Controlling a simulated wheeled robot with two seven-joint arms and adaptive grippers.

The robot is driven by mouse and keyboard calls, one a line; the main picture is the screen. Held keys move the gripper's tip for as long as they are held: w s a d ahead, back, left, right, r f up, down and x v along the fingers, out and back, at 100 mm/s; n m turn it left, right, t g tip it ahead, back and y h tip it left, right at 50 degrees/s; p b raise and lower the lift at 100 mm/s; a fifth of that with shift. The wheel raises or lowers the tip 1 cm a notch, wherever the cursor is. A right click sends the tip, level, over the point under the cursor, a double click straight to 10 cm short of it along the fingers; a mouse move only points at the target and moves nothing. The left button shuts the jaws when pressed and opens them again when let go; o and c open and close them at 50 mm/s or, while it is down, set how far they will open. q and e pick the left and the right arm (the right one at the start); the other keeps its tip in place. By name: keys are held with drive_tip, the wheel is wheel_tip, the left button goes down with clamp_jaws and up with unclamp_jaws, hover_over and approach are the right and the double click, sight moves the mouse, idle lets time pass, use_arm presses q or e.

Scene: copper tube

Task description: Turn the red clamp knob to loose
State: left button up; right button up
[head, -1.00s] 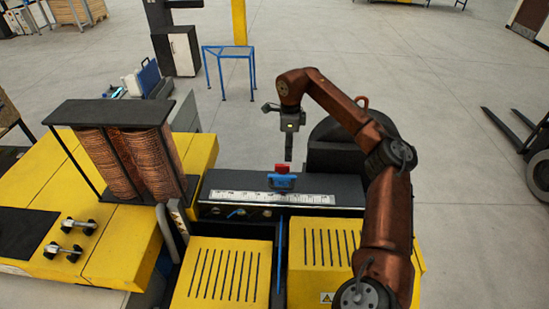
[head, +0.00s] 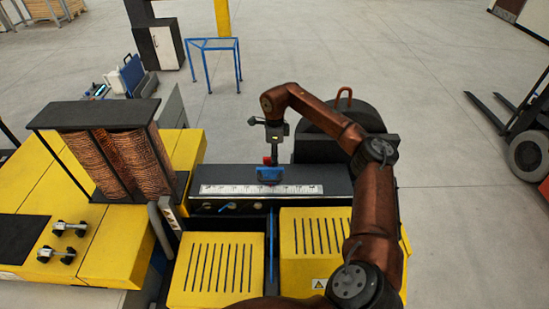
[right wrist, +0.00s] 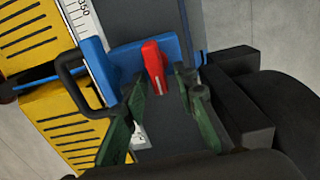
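The red clamp knob (head: 267,160) stands on a blue clamp (head: 270,175) on the dark bench top. In the right wrist view, the red knob (right wrist: 153,62) is a tapered lever against the blue clamp body (right wrist: 135,54). My right gripper (head: 274,155) hangs over the clamp, pointing down. In the right wrist view, its green fingers (right wrist: 160,84) are apart, one on each side of the knob's line. A gap shows between the knob and each finger; depth to the knob is hard to judge. My left gripper is not in view.
A white ruler strip (head: 225,190) runs along the bench. Slotted yellow covers (head: 217,270) stand in front. A rack of copper coils (head: 118,165) is at left. A dark rounded housing (head: 335,130) is right of the clamp. A black handle (right wrist: 75,82) is beside the clamp.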

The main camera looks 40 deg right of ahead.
drive_tip(key=shift+s, duration=0.1)
clamp_jaws()
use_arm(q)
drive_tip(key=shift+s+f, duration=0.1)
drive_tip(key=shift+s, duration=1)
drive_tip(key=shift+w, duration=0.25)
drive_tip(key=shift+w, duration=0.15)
use_arm(e)
drive_tip(key=shift+d+n, duration=0.1)
drive_tip(key=shift+n, duration=0.3)
drive_tip(key=n, duration=0.3)
drive_tip(key=shift+w+d+n, duration=0.1)
drive_tip(key=shift+w+n, duration=0.25)
drive_tip(key=shift+n, duration=0.05)
drive_tip(key=n, duration=0.3)
drive_tip(key=shift+w+n, duration=0.3)
drive_tip(key=n, duration=0.5)
drive_tip(key=shift+w+r, duration=0.1)
drive_tip(key=shift+w, duration=0.3)
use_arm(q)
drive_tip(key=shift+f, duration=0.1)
use_arm(e)
drive_tip(key=n, duration=0.4)
drive_tip(key=shift+w+a+n, duration=0.2)
drive_tip(key=shift+a+n, duration=0.05)
drive_tip(key=shift+n, duration=0.05)
